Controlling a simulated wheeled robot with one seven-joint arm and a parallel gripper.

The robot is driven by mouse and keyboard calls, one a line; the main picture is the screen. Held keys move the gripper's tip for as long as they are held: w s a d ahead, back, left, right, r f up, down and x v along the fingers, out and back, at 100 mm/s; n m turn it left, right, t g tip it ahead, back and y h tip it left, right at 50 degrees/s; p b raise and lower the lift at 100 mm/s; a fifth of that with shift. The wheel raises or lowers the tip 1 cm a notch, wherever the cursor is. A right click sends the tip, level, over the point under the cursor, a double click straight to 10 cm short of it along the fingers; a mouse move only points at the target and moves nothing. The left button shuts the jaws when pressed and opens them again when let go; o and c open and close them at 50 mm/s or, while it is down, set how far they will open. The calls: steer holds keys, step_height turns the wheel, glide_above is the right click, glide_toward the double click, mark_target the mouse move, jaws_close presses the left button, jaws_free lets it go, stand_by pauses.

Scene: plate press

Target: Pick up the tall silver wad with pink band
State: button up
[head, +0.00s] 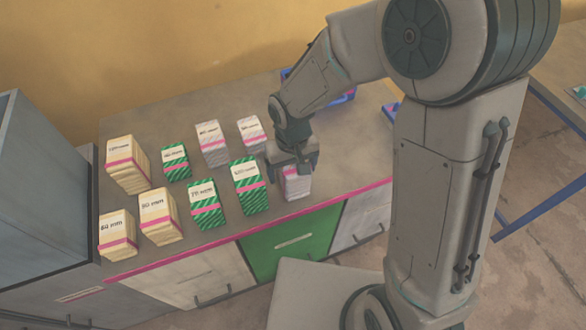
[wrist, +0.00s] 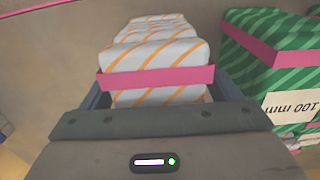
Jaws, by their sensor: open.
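Three silver wads with pink bands stand on the bench in the head view. One (head: 297,185) is at the front right, directly below my gripper (head: 293,163), which hides its top. The other two, a larger one (head: 212,150) and a smaller one (head: 252,140), stand farther back. In the wrist view, a silver wad with orange stripes and a pink band (wrist: 155,78) lies between the finger sides of my open gripper (wrist: 158,98). Its near end is hidden by the gripper body. I cannot tell whether the fingers touch it.
A green striped wad (head: 249,190) marked 100 mm stands close left of my gripper; it also shows in the wrist view (wrist: 275,40). More green and cream wads (head: 160,220) stand to the left. Blue-edged trays (head: 345,98) lie at the back right. Bench is clear right of my gripper.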

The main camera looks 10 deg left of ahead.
steer(key=c, duration=1.1)
steer(key=shift+r, duration=0.1)
steer(key=shift+c, duration=0.2)
